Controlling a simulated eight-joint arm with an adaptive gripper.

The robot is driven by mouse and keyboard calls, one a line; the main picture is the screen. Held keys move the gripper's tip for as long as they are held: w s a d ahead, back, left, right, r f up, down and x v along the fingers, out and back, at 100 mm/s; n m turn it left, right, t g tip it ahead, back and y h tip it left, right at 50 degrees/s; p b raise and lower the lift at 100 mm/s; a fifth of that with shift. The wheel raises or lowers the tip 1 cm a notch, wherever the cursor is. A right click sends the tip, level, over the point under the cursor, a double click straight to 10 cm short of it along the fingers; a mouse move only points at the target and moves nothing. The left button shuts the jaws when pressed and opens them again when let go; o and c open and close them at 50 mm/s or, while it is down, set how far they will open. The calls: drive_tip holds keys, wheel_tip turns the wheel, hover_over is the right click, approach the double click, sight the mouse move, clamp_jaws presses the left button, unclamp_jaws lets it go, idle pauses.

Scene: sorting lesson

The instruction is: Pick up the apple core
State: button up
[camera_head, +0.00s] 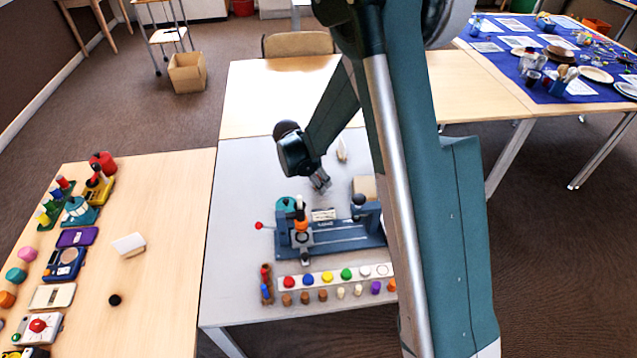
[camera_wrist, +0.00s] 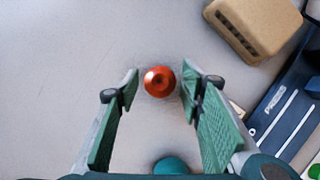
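A small red-orange round piece (camera_wrist: 159,80) with a dark dimple in its middle stands on the grey tabletop in the wrist view. It looks like the apple core seen end-on, though its sides are hidden. My gripper (camera_wrist: 160,88) is open and empty, pointing down, with its two green-padded fingers to the left and right of the piece and clear space on both sides. In the head view my gripper (camera_head: 321,184) hangs low over the grey table, behind the blue press; I cannot make out the red piece there.
A blue press (camera_head: 340,236) stands close in front of my gripper. A tan block (camera_wrist: 253,25) lies at the upper right of the wrist view, and a teal round thing (camera_wrist: 171,166) is at its bottom edge. The tabletop left of the piece is bare.

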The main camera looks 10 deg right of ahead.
drive_tip(key=c, duration=0.8)
drive_tip(key=shift+o, duration=0.2)
drive_tip(key=shift+r, duration=0.1)
drive_tip(key=shift+r+p, duration=1.1)
drive_tip(key=shift+r, duration=3.8)
